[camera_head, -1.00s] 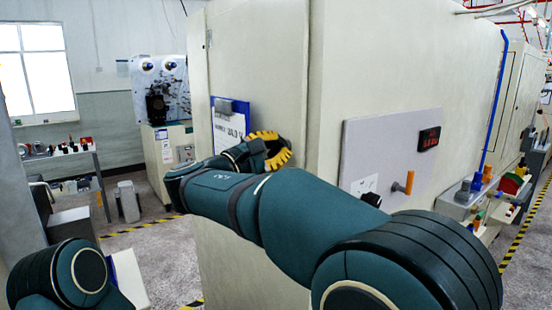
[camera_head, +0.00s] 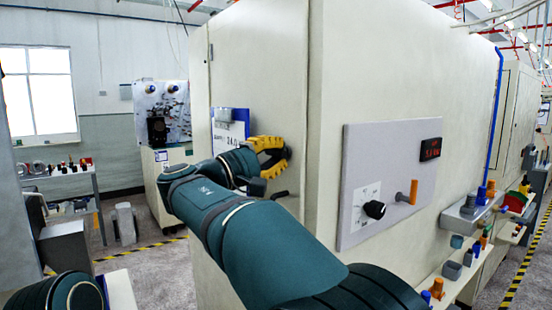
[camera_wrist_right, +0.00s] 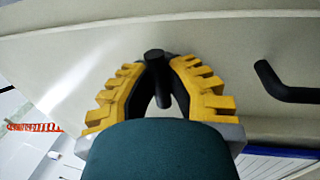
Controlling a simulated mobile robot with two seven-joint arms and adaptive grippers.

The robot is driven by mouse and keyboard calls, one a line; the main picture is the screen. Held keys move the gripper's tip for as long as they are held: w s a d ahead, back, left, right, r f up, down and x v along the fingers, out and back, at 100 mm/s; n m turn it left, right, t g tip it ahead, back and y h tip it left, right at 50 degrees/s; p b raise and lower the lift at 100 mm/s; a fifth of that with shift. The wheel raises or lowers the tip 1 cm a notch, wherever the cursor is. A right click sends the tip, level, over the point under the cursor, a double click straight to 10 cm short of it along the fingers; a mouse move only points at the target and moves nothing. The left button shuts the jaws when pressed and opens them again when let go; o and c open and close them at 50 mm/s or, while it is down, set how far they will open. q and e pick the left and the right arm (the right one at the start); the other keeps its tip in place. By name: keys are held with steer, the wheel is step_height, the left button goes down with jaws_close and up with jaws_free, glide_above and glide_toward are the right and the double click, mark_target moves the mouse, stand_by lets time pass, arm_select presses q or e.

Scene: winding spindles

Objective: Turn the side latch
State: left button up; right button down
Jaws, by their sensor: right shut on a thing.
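My right gripper (camera_head: 284,155), with yellow ridged fingers, is at the pale cabinet's (camera_head: 262,65) narrow side face, near its corner. In the right wrist view its fingers (camera_wrist_right: 157,60) are closed around a short black latch (camera_wrist_right: 156,78) that sticks out from the cabinet. A second black, bent handle (camera_wrist_right: 284,84) stands apart from the fingers, to the right in that view. It also shows just below the gripper in the head view (camera_head: 280,195). My left gripper is out of view.
A grey panel (camera_head: 372,165) on the cabinet's front has a black dial, an orange handle and a red display (camera_head: 430,149). A clipboard (camera_head: 229,130) hangs left of the gripper. Ledges (camera_head: 440,299) with small parts stand at right. The floor at left is partly clear.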

steer(key=shift+m, duration=0.4)
steer(key=c, duration=0.9)
jaws_free()
steer(key=shift+c, duration=0.2)
steer(key=v, duration=1.2)
